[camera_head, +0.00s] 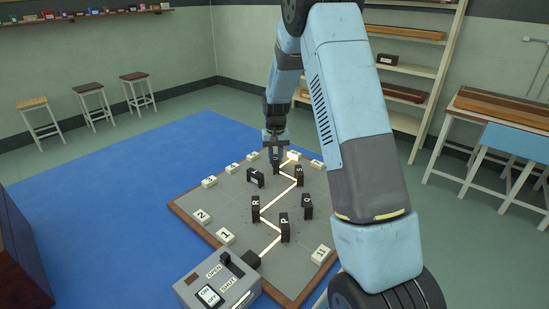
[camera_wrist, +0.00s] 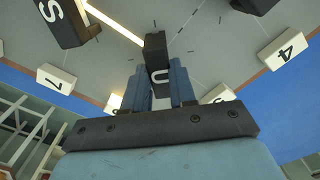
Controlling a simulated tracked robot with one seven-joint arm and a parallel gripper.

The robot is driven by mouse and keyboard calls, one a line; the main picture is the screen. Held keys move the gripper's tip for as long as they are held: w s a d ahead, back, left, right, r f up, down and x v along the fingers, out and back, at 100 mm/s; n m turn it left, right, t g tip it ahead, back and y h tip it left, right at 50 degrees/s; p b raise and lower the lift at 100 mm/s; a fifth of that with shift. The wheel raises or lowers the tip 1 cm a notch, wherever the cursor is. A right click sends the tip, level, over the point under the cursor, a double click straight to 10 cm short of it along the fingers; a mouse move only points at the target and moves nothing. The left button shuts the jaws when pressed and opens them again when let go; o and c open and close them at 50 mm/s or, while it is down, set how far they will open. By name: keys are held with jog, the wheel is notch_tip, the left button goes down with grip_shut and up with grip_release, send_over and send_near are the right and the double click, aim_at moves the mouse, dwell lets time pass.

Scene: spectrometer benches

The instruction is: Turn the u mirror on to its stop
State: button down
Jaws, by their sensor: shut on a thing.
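The u mirror is a black upright block marked U, near the far side of the grey board (camera_head: 235,215). In the wrist view the u mirror (camera_wrist: 156,50) stands between the two blue fingers of my gripper (camera_wrist: 159,75), which are shut on it. In the head view my gripper (camera_head: 276,148) reaches down over it and largely hides it. A bright beam runs from the mirror S (camera_wrist: 65,22) to the u mirror. A lit strip also shows beside my left finger, by a white tile (camera_wrist: 114,102). The mirror's stop cannot be made out clearly.
Mirrors R (camera_head: 256,208), P (camera_head: 285,228) and Q (camera_head: 307,207) stand on the board. Numbered white tiles, such as 11 (camera_head: 321,254), line its edge. A grey switch box (camera_head: 217,283) stands at the near corner. Blue mat (camera_head: 120,190) surrounds the board.

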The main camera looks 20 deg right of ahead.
aim_at(276, 158)
jog(key=shift+s, duration=0.1)
dwell(0.3)
jog(key=c, duration=0.9)
grip_release()
notch_tip(276, 158, up, 14)
jog(key=shift+f, duration=0.2)
